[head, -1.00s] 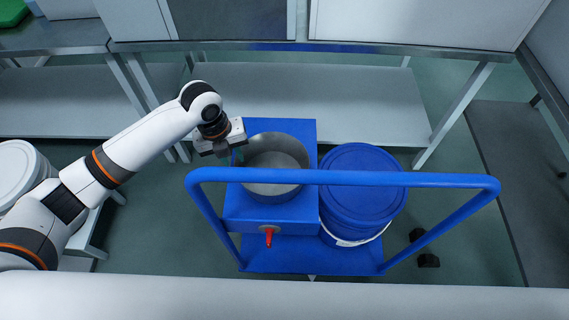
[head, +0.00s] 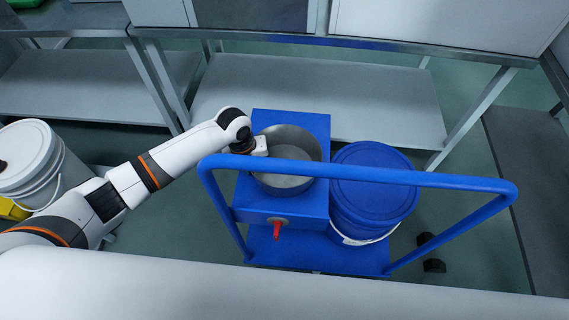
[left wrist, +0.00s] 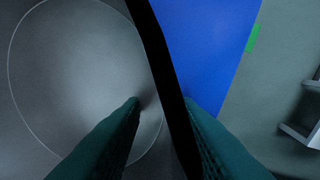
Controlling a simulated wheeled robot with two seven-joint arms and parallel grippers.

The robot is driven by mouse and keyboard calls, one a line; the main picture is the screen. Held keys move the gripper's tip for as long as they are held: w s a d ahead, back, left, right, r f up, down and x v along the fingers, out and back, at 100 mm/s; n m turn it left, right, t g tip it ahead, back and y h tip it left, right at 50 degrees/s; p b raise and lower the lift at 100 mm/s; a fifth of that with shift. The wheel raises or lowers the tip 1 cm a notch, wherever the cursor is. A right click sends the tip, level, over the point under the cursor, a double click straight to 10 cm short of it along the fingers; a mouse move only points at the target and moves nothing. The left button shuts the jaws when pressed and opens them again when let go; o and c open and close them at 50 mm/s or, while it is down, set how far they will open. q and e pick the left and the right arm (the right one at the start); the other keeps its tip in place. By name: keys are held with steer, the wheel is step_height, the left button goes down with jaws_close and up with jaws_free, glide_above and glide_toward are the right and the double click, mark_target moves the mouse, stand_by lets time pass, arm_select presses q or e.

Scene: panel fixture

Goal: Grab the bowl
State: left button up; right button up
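The bowl (head: 291,152) is a round grey metal bowl sitting upright in the blue box top of a cart in the head view. My left gripper (head: 262,146) is at the bowl's left rim, its fingers mostly hidden there. In the left wrist view the bowl's inside (left wrist: 75,65) fills the left side, and its rim runs as a dark band between the two fingers of my left gripper (left wrist: 162,99). One finger is inside the bowl, the other outside. The fingers are apart, with a gap beside the rim. My right gripper is not in view.
The blue cart (head: 283,208) has a raised tubular handle (head: 370,172) crossing in front of the bowl. A blue-lidded bucket (head: 374,188) stands right of the bowl. A red lever (head: 277,231) is on the box front. White buckets (head: 38,165) stand at left; metal shelves (head: 320,95) stand behind.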

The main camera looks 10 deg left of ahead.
arm_select(q)
jaws_close()
